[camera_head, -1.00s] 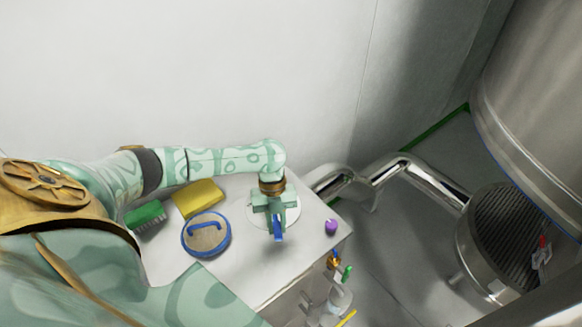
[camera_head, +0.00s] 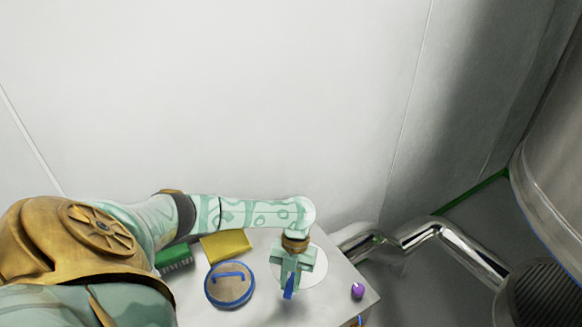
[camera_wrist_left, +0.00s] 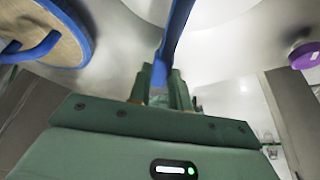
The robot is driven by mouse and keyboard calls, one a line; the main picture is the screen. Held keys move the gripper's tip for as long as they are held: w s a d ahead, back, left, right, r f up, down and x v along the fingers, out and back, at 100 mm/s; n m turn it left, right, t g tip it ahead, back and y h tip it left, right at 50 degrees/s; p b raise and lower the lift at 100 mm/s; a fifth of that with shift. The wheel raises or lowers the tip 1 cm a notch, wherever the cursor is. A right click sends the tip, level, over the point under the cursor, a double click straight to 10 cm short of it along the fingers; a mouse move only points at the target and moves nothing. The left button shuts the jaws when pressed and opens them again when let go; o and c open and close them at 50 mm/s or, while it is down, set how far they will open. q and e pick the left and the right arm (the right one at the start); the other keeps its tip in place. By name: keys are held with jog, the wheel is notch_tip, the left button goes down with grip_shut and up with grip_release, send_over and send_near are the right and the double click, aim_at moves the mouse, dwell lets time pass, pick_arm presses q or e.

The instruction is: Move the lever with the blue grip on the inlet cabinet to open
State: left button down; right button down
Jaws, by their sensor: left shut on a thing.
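The inlet cabinet (camera_head: 340,306) has a pale top with a round white plate (camera_head: 316,270) on it. The blue grip of the lever (camera_head: 289,291) points toward the cabinet's front edge, below my left gripper (camera_head: 290,277). In the left wrist view the blue lever (camera_wrist_left: 176,35) runs up from between the two green fingers (camera_wrist_left: 160,90), which are shut on it. The lever's base is mostly hidden by the gripper in the head view. My right gripper is not in view.
A round lid with a blue rim and handle (camera_head: 229,285), a yellow block (camera_head: 226,244) and a green brush (camera_head: 174,258) lie left of the lever. A purple knob (camera_head: 357,291) is to the right. A shiny pipe (camera_head: 440,235) runs right, and a pale wall stands behind.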

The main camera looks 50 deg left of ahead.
pick_arm(q)
jog(key=shift+a, duration=0.1)
jog(key=c, duration=1.3)
grip_release()
jog(key=p+v, duration=0.3)
jog(key=v, duration=1.3)
jog(key=shift+r, duration=0.2)
